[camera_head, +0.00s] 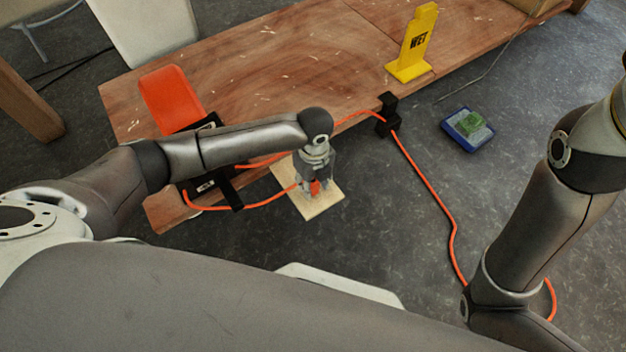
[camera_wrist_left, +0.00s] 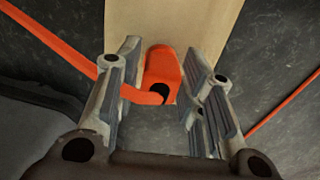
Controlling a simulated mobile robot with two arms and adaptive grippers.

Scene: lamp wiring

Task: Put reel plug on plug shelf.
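The reel plug (camera_head: 315,187) is orange and sits on the plug shelf (camera_head: 325,208), a pale wooden board at the front edge of the bench. My left gripper (camera_head: 316,182) is directly above the shelf, pointing down around the plug. In the left wrist view, the plug (camera_wrist_left: 164,66) lies between the fingers (camera_wrist_left: 163,70), which are spread with narrow gaps on both sides. The pale shelf (camera_wrist_left: 190,20) is behind it. The orange cable runs from the plug to the left. My right arm enters from the right, but its gripper is out of view.
A black frame (camera_head: 237,196) with an orange panel (camera_head: 170,92) stands left of the shelf. The orange cable (camera_head: 430,188) passes a black clip (camera_head: 387,116) and drops to the floor. A yellow WET sign (camera_head: 415,45) stands on the bench (camera_head: 300,50). A blue tray (camera_head: 462,138) lies right.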

